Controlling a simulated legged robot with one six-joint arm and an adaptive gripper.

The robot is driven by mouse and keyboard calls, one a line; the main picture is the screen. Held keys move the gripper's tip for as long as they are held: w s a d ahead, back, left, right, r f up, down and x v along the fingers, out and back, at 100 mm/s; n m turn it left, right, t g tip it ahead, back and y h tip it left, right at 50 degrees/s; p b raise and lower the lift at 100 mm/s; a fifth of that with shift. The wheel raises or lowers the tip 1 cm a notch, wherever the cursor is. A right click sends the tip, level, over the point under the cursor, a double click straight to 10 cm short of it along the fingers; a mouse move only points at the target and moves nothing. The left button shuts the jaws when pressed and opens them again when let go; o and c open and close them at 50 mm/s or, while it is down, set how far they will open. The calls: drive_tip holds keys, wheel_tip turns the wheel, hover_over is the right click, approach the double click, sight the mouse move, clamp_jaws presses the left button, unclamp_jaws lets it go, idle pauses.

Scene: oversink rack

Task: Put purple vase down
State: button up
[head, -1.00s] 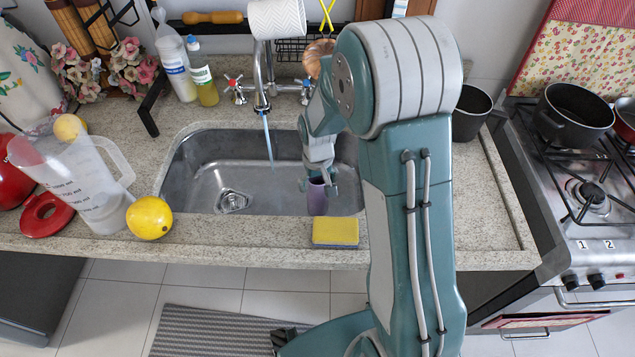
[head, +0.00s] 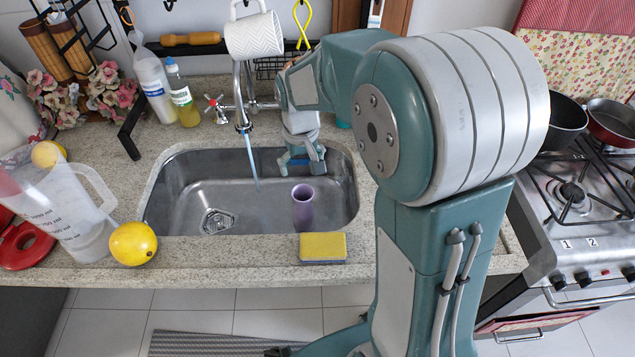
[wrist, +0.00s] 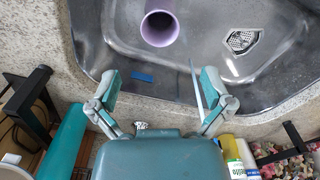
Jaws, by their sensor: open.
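The purple vase (head: 303,207) stands upright in the right part of the steel sink (head: 180,190), near its front wall. In the wrist view the vase (wrist: 159,29) shows its round open mouth at the top of the picture. My gripper (head: 303,170) is above the back right of the sink, behind and higher than the vase. In the wrist view my gripper (wrist: 160,84) has its fingers spread wide, with nothing between them, and is apart from the vase.
Water runs from the faucet (head: 242,125) left of my gripper. A yellow sponge (head: 323,248) lies on the front counter edge. A lemon (head: 133,243) and a clear jug (head: 85,225) stand left. Bottles (head: 183,97) are behind the sink. A small blue piece (wrist: 143,77) lies in the sink.

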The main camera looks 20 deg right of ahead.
drive_tip(key=s+r+t, duration=0.2)
drive_tip(key=s+r, duration=0.4)
drive_tip(key=s, duration=0.4)
drive_tip(key=s+r+t, duration=0.3)
drive_tip(key=s+r, duration=0.3)
drive_tip(key=s, duration=0.4)
drive_tip(key=shift+m, duration=0.4)
